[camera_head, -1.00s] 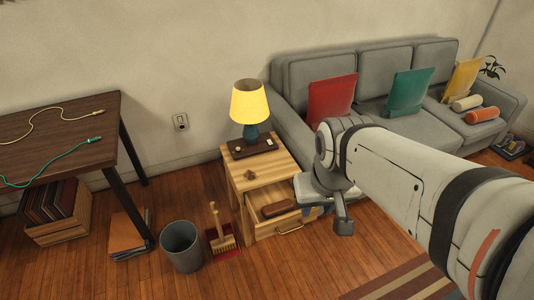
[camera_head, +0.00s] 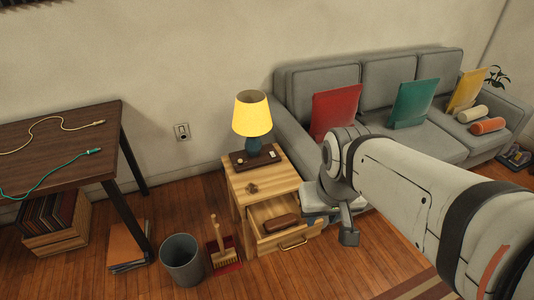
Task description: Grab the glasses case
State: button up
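The glasses case, a brown rounded oblong (camera_head: 281,223), lies in the open drawer (camera_head: 262,244) of the wooden nightstand. My gripper (camera_head: 347,235) is to the right of the drawer, hanging down beyond its right front corner. It is apart from the case in the picture. A gap between its fingers cannot be made out from this angle, and I see nothing held in it.
On the nightstand top (camera_head: 237,180) stand a yellow-shaded lamp (camera_head: 252,115) on a dark tray and a small brown object (camera_head: 252,188). A grey bin (camera_head: 181,262) and a brush with a red dustpan (camera_head: 225,256) stand left. The sofa (camera_head: 300,135) is behind right.

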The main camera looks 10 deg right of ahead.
aim_at(281, 222)
jog(key=z, duration=0.2)
jog(key=i, duration=0.25)
jog(key=z, duration=2.15)
jog(key=k, duration=1.05)
jog(key=u, duration=1.6)
jog(key=i, duration=1)
jog(key=u, duration=0.05)
